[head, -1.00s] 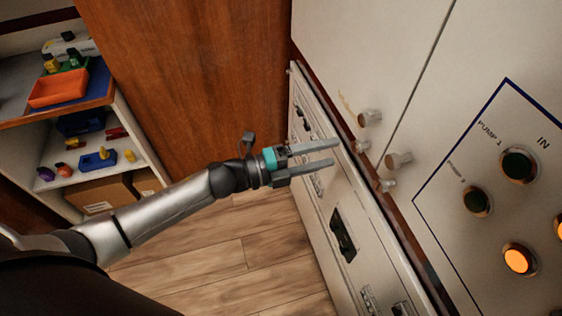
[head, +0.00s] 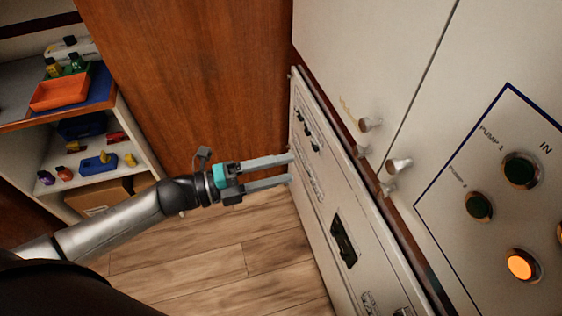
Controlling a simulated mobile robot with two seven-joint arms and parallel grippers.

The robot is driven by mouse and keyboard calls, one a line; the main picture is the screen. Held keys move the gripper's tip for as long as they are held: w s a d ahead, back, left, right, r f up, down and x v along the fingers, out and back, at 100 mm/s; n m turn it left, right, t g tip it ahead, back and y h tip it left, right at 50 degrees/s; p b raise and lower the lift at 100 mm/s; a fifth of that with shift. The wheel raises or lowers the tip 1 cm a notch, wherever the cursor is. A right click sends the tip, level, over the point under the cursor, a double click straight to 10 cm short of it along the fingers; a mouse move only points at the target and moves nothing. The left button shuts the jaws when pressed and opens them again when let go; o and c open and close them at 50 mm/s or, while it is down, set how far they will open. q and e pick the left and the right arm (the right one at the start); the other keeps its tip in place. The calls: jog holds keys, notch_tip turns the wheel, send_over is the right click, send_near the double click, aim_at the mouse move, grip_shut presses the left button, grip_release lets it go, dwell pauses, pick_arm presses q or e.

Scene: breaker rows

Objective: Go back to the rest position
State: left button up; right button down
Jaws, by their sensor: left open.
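My left gripper (head: 292,170) is open and empty, its two grey fingers apart and pointing right. In the picture its fingertips reach the left edge of the breaker panel (head: 322,200); whether they touch it I cannot tell. Two small rows of dark breakers show on the panel's upper part, partly seen at a slant. A larger dark switch (head: 343,241) sits lower on the panel. My right gripper is not in view.
White cabinet doors with metal knobs (head: 398,165) stand above the panel. At right is a pump board with dark buttons (head: 520,170) and a lit orange one (head: 521,266). A shelf with an orange tray (head: 59,92) stands at left. The wooden floor (head: 215,262) is clear.

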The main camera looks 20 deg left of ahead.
pick_arm(q)
jog(key=s+a+f+n+y, duration=0.1)
jog(key=a+f+n+y, duration=0.35)
jog(key=f, duration=0.45)
jog(key=s+a+f+n+y, duration=0.1)
jog(key=a+f+n+y, duration=0.2)
jog(key=f+n, duration=0.4)
jog(key=s+a+f+n+y, duration=0.1)
jog(key=a+f+n+y, duration=0.35)
jog(key=f, duration=0.55)
jog(key=s+d+f+n+g+y, duration=0.15)
jog(key=s+f+n+g, duration=0.4)
jog(key=s+f, duration=0.8)
jog(key=s+d+f+n+g, duration=0.2)
jog(key=s, duration=0.6)
jog(key=s+d+f+n+g+y, duration=0.1)
jog(key=s+d+f+n+g, duration=0.1)
jog(key=s, duration=0.6)
jog(key=shift+s+d+f+n, duration=0.15)
jog(key=shift+d+f+n, duration=0.15)
jog(key=shift+f+n, duration=0.1)
